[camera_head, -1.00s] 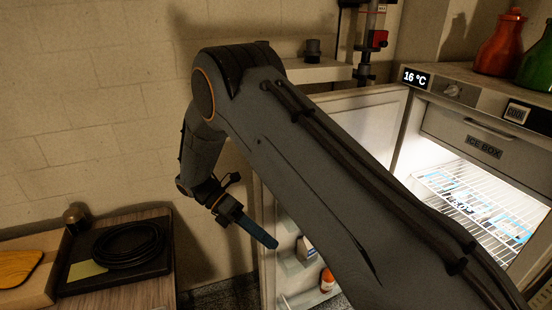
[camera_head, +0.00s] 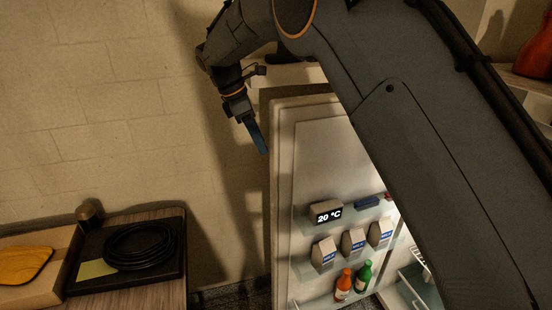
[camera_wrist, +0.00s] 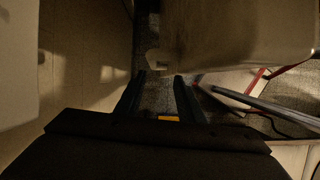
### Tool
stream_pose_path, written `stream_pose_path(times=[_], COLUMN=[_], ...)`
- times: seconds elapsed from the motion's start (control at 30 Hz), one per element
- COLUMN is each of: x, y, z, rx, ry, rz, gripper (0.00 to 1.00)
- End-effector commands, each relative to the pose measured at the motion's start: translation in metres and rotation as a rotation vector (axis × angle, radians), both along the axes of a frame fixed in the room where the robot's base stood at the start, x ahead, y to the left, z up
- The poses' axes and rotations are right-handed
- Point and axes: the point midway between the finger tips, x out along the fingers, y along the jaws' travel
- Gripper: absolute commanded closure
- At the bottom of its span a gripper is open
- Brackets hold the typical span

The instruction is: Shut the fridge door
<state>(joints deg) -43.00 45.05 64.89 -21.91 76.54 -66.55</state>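The fridge door (camera_head: 318,145) stands open, its inner side and shelves facing the head camera. My gripper (camera_head: 262,148) hangs just left of the door's free edge, between the door and the wall, fingers pointing down. I cannot tell whether it touches the door. In the wrist view my gripper (camera_wrist: 161,78) has its two dark fingers apart with nothing between them. A large brownish panel fills the top right there, close beyond the fingertips; I cannot tell if it is the door. My arm hides most of the fridge body; part of its lit interior (camera_head: 408,290) shows.
A side table holds a black tray (camera_head: 80,288) with coiled cable (camera_head: 140,246). A red bottle (camera_head: 536,58) stands upper right.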

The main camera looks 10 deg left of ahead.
Motion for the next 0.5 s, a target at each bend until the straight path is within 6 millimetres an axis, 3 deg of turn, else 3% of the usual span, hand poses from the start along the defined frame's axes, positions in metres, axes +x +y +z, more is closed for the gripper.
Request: stream_pose_path(times=[0.03, 0.2, 0.33, 0.5], x=[0.004, 0.009, 0.016, 0.012], y=[-0.018, -0.032, -0.041, -0.038], z=[-0.019, -0.049, -0.063, -0.066], rx=[-0.026, -0.031, -0.027, -0.022], ry=[0.015, 0.024, 0.024, 0.017], rz=[-0.011, -0.015, -0.015, -0.006], gripper=[0.67, 0.67, 0.67, 0.67])
